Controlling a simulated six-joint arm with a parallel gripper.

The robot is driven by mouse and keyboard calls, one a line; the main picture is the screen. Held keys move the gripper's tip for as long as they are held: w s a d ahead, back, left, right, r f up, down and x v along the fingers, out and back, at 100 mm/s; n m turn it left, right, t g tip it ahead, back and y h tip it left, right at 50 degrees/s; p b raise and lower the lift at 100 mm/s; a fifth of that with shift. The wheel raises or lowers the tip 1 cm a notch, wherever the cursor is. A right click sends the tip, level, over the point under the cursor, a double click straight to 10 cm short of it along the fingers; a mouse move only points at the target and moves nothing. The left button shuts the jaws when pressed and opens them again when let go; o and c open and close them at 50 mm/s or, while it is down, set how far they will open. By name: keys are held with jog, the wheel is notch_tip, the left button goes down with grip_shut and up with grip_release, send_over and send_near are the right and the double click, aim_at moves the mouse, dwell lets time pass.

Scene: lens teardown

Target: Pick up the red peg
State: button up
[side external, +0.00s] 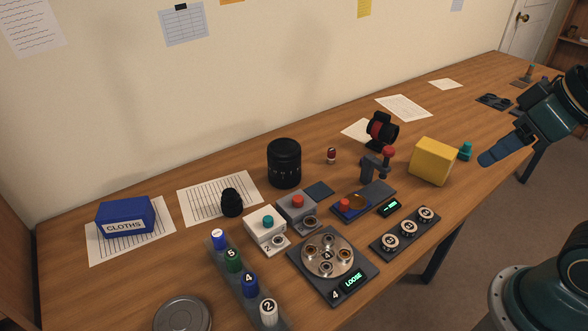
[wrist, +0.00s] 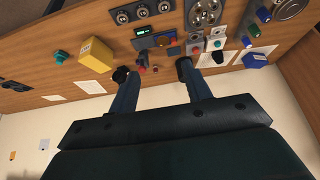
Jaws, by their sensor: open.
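The red peg (side external: 331,156) is a small dark red cylinder with a pale label. It stands upright on the wooden table between the black lens (side external: 284,163) and a black-and-red device (side external: 381,130). In the wrist view a small red shape (wrist: 154,69), probably the peg, shows in the gap between my fingers. My gripper (wrist: 157,72) is open and empty, with its fingers spread wide. In the side view my gripper (side external: 491,158) is at the right, above the table and well apart from the peg.
A press with a red knob (side external: 389,152) and a yellow block (side external: 433,161) stand right of the peg. Switch boxes with a teal button (side external: 268,222) and a red button (side external: 298,201) are in front. A rack (side external: 271,325) holds several numbered pegs. The wall is behind.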

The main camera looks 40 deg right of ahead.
jog(key=w+d+n+g+y, duration=0.1)
jog(key=w+n, duration=0.2)
jog(key=w, duration=0.9)
jog(key=w+d+n+g, duration=0.1)
jog(key=w+d+n, duration=0.15)
jog(key=w, duration=0.85)
jog(key=w+d+f+n+y, duration=0.1)
jog(key=w+d+f, duration=0.3)
jog(key=w+f, duration=0.4)
jog(key=w+d+f+n+y, duration=0.1)
jog(key=w+d+f+n, duration=0.3)
jog(key=w+f, duration=0.5)
jog(key=shift+d+f+g+y, duration=0.4)
jog(key=shift+d+f, duration=0.1)
jog(key=shift+f, duration=0.2)
jog(key=shift+f, duration=0.1)
